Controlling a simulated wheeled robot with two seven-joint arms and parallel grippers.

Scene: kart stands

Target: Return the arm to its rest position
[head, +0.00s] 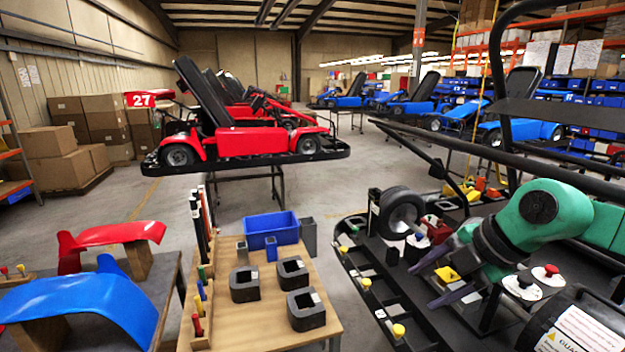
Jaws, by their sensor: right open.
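My right arm (545,215), green with dark joints, comes in from the right edge. Its gripper (426,286) has purple-grey fingers pointing left and is open. It is over the black kart frame (395,312) at the lower right. A yellow piece (447,274) shows near the fingers; I cannot tell whether they touch it. I see nothing held between the fingers. My left arm and gripper are not in view.
A wheel (401,212) and a red-topped button (546,274) are close to my right arm. Dark bars cross above it. A wooden table (262,335) with a blue bin (271,230) and black blocks stands left. A red kart (240,135) is behind.

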